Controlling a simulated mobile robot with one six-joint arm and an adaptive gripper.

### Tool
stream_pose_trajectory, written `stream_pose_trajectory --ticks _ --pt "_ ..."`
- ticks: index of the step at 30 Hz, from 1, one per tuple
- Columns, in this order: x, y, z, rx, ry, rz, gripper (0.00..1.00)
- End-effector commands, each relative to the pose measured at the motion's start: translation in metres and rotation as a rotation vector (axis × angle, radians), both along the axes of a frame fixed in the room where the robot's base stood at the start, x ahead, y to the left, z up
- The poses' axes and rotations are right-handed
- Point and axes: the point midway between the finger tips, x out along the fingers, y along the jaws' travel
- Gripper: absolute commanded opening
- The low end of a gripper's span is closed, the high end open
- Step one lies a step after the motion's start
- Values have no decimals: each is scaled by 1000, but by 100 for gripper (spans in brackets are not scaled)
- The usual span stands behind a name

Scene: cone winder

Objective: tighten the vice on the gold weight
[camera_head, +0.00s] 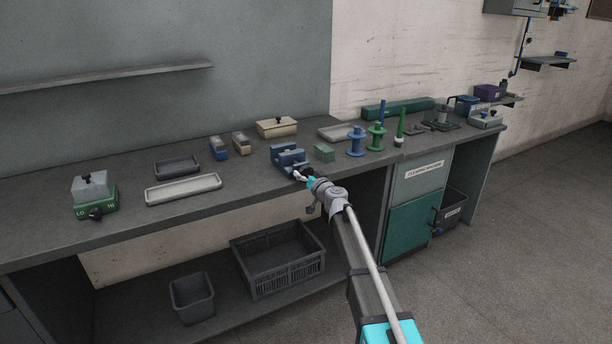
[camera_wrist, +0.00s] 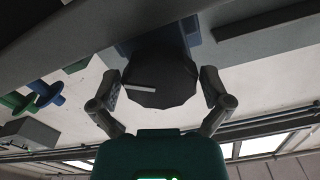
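The blue vice (camera_head: 290,157) stands at the front edge of the bench in the head view. Its dark faceted knob (camera_wrist: 160,80), with a white line on its face, fills the middle of the wrist view. My gripper (camera_wrist: 160,88) has one finger on each side of this knob, with narrow gaps seeming to show between pads and knob. In the head view my gripper (camera_head: 302,177) is at the vice's front end, largely hiding the knob. I cannot make out a gold weight; whether one sits between the jaws is not clear.
A pale tray (camera_head: 183,188) and a scale-like green box (camera_head: 96,204) are to the left. A tan lidded box (camera_head: 277,127) is behind. A dark crate (camera_head: 279,260) sits below.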

Motion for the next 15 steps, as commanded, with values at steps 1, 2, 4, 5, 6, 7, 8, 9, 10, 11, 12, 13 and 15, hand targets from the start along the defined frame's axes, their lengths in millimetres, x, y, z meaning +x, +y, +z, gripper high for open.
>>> stream_pose_trajectory --ticks 1,2,4,5,6,7,8,9,10,11,12,13,15 --pt "0 0 0 0 0 0 81" --pt "0 0 0 0 0 0 76" --pt "0 0 0 0 0 0 63" --pt "0 0 0 0 0 0 57" --pt "0 0 0 0 0 0 50" --pt "0 0 0 0 0 0 44" --pt "0 0 0 0 0 0 39" --pt "0 0 0 0 0 0 35" --pt "0 0 0 1 1 0 35" --pt "0 0 0 2 1 0 35" --pt "0 0 0 6 4 0 35" --pt "0 0 0 10 7 0 35" --pt "0 0 0 29 20 0 35"
